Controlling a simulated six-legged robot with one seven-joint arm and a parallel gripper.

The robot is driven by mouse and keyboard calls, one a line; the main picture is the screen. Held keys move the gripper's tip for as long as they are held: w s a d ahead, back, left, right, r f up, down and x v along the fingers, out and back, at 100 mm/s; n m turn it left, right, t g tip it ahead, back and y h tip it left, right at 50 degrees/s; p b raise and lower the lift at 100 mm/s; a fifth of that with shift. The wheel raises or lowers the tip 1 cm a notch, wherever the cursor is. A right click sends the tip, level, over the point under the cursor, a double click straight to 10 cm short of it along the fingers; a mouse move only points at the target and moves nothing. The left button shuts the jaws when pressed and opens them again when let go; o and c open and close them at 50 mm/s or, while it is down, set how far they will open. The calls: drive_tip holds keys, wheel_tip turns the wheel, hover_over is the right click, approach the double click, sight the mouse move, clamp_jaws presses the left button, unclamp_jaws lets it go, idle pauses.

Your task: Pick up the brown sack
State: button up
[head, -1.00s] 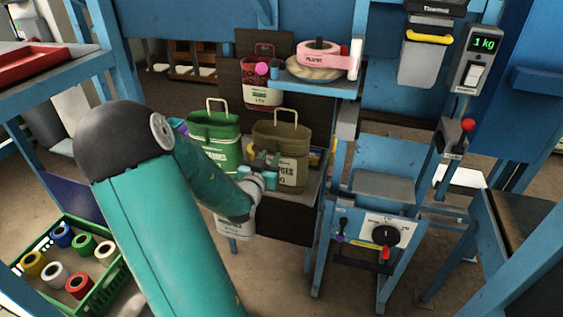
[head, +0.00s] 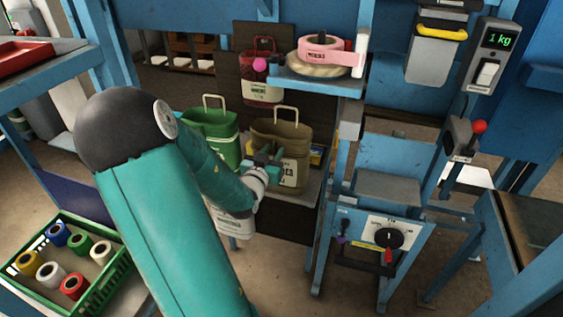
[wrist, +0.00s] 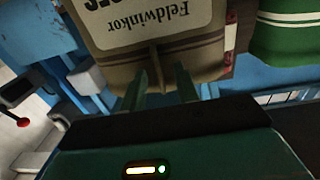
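The brown sack (head: 283,133) stands upright on a low shelf, with a pale loop handle on top and a printed label on its front. It also shows upside down in the wrist view (wrist: 195,58), with the label and a narrow raised ridge on its face. My gripper (head: 268,161) is just in front of the sack, hiding part of its front. In the wrist view the two fingers (wrist: 160,82) are spread apart, pointing at the sack, with the ridge between them. I cannot tell whether they touch the cloth.
A green sack (head: 212,130) stands close at the left of the brown one. A red sack (head: 262,88) is behind. A ledge (head: 310,83) with tape rolls juts out above. A blue machine (head: 385,170) with levers stands at the right.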

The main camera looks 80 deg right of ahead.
drive_tip(key=shift+a+r, duration=0.1)
drive_tip(key=shift+a, duration=0.1)
drive_tip(key=c, duration=0.6)
clamp_jaws()
drive_tip(key=shift+d+r, duration=0.1)
idle(0.4)
